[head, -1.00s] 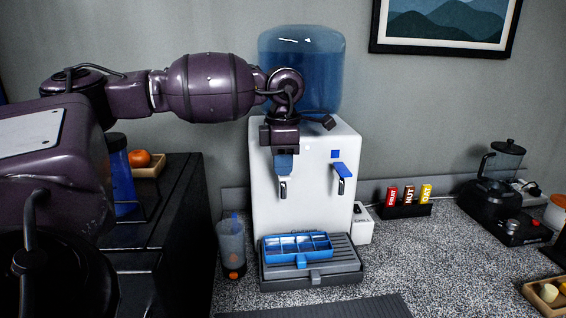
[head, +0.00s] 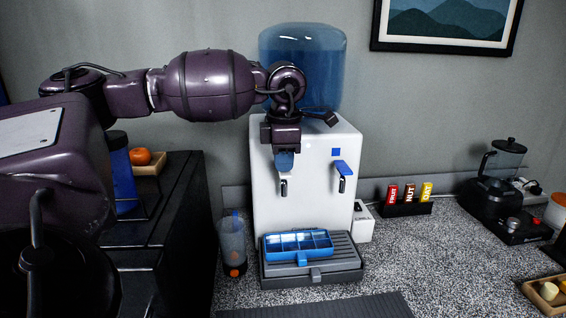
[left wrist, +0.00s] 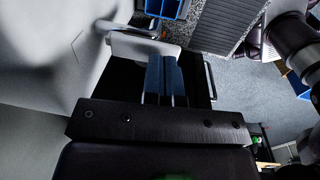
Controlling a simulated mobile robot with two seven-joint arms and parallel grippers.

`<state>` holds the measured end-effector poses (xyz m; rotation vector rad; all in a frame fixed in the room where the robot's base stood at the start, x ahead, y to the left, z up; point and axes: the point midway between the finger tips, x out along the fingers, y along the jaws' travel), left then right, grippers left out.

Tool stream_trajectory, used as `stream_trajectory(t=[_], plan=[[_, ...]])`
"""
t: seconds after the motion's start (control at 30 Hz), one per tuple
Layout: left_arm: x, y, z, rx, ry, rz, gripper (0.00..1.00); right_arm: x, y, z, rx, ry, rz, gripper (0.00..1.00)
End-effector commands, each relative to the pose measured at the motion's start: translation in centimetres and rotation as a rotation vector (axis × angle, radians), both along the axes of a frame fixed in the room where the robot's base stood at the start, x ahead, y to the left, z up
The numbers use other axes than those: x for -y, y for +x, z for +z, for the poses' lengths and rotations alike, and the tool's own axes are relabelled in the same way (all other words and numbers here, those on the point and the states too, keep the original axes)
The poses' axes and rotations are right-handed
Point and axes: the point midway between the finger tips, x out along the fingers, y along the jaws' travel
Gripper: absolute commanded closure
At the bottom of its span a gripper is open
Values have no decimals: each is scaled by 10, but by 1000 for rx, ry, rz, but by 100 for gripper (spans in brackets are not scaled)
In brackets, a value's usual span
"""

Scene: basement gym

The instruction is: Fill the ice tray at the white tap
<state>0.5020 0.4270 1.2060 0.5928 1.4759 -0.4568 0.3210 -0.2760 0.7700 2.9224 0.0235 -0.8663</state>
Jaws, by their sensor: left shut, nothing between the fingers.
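The blue ice tray (head: 299,243) sits on the grey drip tray (head: 335,262) of the white water dispenser (head: 318,200), below the taps. Its corner also shows in the left wrist view (left wrist: 167,8). My left gripper (head: 284,163) is shut and empty, pointing down at the left tap (head: 284,188). It hides that tap's lever in the head view. In the left wrist view its blue fingertips (left wrist: 163,72) are close to a white lever (left wrist: 143,47); I cannot tell whether they touch. The right tap (head: 343,173) has a blue lever. I cannot tell the water level in the tray.
A clear tumbler (head: 233,248) stands left of the dispenser. A black rack of bars (head: 405,205), a blender (head: 505,190) and a wooden tray (head: 545,293) are to the right. A black cabinet (head: 165,230) is at left. The counter right of the dispenser is mostly free.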

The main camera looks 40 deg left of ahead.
Motion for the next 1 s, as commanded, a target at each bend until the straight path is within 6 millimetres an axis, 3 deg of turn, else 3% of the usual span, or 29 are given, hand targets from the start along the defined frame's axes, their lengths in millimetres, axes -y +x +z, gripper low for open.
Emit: stream_trajectory(t=[0.33, 0.47, 0.7, 1.0], plan=[[0, 0, 0, -1, 0, 0, 100, 2, -9, -8, -23, 0, -5, 57], [0, -1, 10, 2, 0, 0, 100, 2, -8, -1, -19, -1, -5, 57], [-3, -4, 48, 4, -2, 2, 100, 1, 2, 33, 14, 0, -3, 57], [-2, -3, 101, 2, -1, 1, 100, -1, 9, 32, 31, 1, 0, 57]])
